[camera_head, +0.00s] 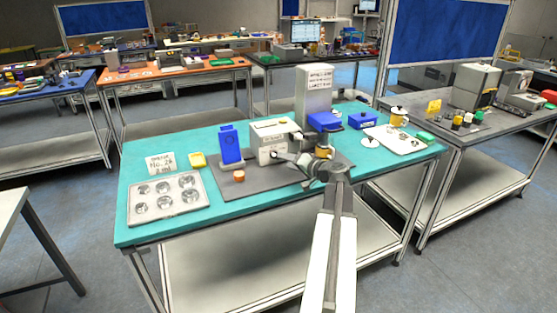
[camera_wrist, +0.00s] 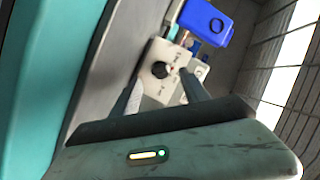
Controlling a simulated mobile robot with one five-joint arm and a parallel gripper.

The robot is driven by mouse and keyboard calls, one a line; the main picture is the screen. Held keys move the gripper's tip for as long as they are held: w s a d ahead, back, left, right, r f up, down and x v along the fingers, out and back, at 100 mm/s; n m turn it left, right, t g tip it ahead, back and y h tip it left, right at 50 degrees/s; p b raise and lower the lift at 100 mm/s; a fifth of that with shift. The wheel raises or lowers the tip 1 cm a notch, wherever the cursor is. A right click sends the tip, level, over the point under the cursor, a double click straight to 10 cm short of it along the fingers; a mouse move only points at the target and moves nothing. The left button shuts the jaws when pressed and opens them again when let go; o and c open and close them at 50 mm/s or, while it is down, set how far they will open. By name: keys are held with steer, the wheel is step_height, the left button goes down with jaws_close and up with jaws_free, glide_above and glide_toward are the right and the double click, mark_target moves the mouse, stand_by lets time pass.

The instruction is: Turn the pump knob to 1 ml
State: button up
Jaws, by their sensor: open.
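The pump is a white box (camera_head: 268,134) on a dark grey mat in the middle of the teal table in the head view. Its pale front face (camera_wrist: 173,56) shows in the wrist view, tilted, with small dark markings. A round black knob (camera_wrist: 160,69) sits on that face. My gripper (camera_head: 281,157) is in front of the pump in the head view. In the wrist view my gripper (camera_wrist: 161,78) is open, with one finger on each side of the knob. I cannot tell whether either finger touches it. The markings are too blurred to read.
A blue stand (camera_head: 230,145) and a small orange-topped jar (camera_head: 239,176) are left of the pump. A tall grey unit with a label (camera_head: 315,90) stands behind. A tray with round wells (camera_head: 168,199) lies at the left. A blue box (camera_head: 362,120) is at the right.

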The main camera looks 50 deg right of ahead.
mark_target(278, 171)
steer(key=b+x, duration=0.1)
steer(key=x, duration=0.4)
steer(key=shift+w+f, duration=0.1)
steer(key=shift+w, duration=0.3)
jaws_close()
steer(key=shift+r+n+p, duration=0.3)
steer(key=shift+r+p, duration=0.05)
steer(key=shift+p, duration=0.15)
steer(key=shift+a+n+g+h+p, duration=0.1)
steer(key=shift+n+g+h+p, duration=0.3)
steer(key=shift+n+h+p, duration=0.15)
steer(key=shift+n, duration=0.55)
steer(key=shift+f+g+h, duration=0.25)
steer(key=shift+g, duration=0.05)
jaws_free()
